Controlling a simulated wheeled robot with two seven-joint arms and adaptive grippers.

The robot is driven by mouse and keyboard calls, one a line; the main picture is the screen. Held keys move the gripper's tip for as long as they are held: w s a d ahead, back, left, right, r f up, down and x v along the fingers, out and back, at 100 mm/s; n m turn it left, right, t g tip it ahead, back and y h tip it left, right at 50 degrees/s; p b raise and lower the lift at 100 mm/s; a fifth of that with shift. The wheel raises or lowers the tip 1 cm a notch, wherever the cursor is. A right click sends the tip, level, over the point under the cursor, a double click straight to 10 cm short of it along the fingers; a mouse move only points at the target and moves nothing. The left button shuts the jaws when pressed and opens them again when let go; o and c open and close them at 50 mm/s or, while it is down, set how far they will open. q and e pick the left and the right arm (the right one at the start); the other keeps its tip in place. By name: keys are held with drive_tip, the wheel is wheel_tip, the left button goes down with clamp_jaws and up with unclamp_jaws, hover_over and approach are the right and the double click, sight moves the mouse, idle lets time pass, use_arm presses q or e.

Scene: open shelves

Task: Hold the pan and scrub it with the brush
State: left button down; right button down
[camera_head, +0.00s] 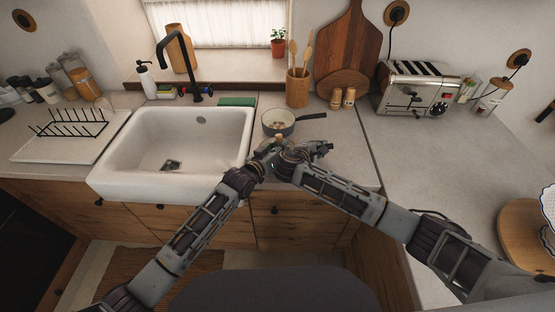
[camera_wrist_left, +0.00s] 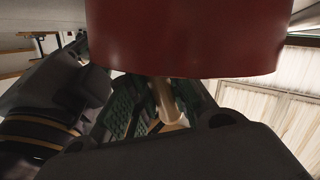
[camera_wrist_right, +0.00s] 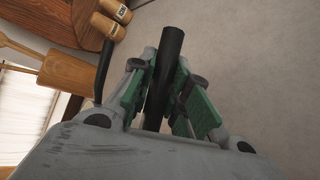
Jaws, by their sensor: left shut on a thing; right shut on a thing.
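In the left wrist view, a large dark red curved surface (camera_wrist_left: 190,40) fills the top; it looks like the pan's outside, though I cannot be sure. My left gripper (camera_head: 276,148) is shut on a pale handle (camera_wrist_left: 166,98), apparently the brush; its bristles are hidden. My right gripper (camera_head: 318,148) is shut on a black rod-like handle (camera_wrist_right: 165,75), apparently the pan's. Its free end sticks out past the fingers. The grippers are close together over the counter's front part, and they hide most of what they hold. Contact between brush and pan cannot be made out.
A second, light-rimmed pan (camera_head: 278,122) with something in it stands just behind my grippers, its dark handle pointing right. The white sink (camera_head: 115,165) is to the left. A utensil pot (camera_head: 297,91), wooden shakers (camera_head: 343,97) and a toaster (camera_head: 416,92) stand behind.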

use_arm(q)
drive_tip(key=shift+a, duration=1)
drive_tip(key=shift+w, duration=0.15)
drive_tip(key=shift+w+a, duration=0.6)
drive_tip(key=shift+w, duration=0.35)
drive_tip(key=shift+w+d, duration=0.1)
drive_tip(key=shift+x, duration=1.05)
drive_tip(key=shift+d, duration=0.1)
drive_tip(key=shift+d+r, duration=0.1)
drive_tip(key=shift+d, duration=0.95)
